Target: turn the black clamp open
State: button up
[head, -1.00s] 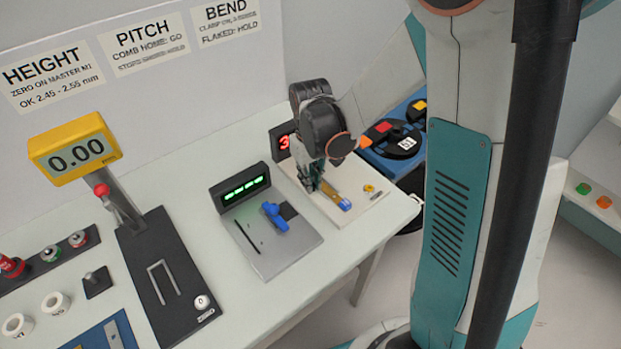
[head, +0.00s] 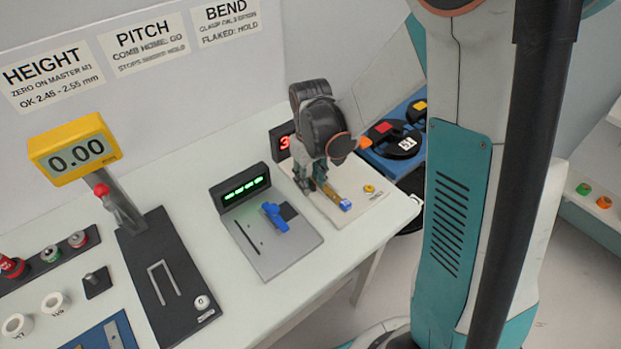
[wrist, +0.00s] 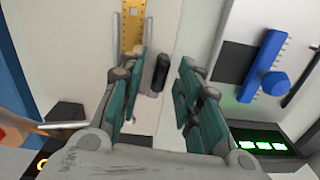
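The black clamp (wrist: 158,72) is a small dark upright bar on the white bend station plate, beside a yellow slotted strip (wrist: 133,30). In the wrist view my gripper (wrist: 163,64) is open, one finger to each side of the clamp, with visible gaps. In the head view my gripper (head: 312,184) is low over the bend station (head: 372,207). The clamp is hidden there by my gripper and wrist. The strip's blue-ended part (head: 345,205) shows just right of the fingers.
The pitch station with its blue knob (head: 275,217) stands close on the left. A display with red digits (head: 283,142) is behind my wrist. The height gauge (head: 75,150) is farther left. A blue unit with black discs (head: 398,140) lies beyond the table's right end.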

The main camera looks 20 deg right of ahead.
aim_at(310, 181)
notch_tip(310, 181, up, 12)
dwell(0.6)
dwell(0.4)
jog(key=s+r+m+t, duration=0.1)
jog(key=s+r+t, duration=0.2)
jog(key=s, duration=0.4)
jog(key=s+r+m+t, duration=0.1)
jog(key=s+r+t, duration=0.2)
jog(key=s, duration=0.5)
jog(key=shift+r+m+t, duration=0.3)
jog(key=shift+r+t, duration=0.05)
jog(key=shift+t, duration=0.25)
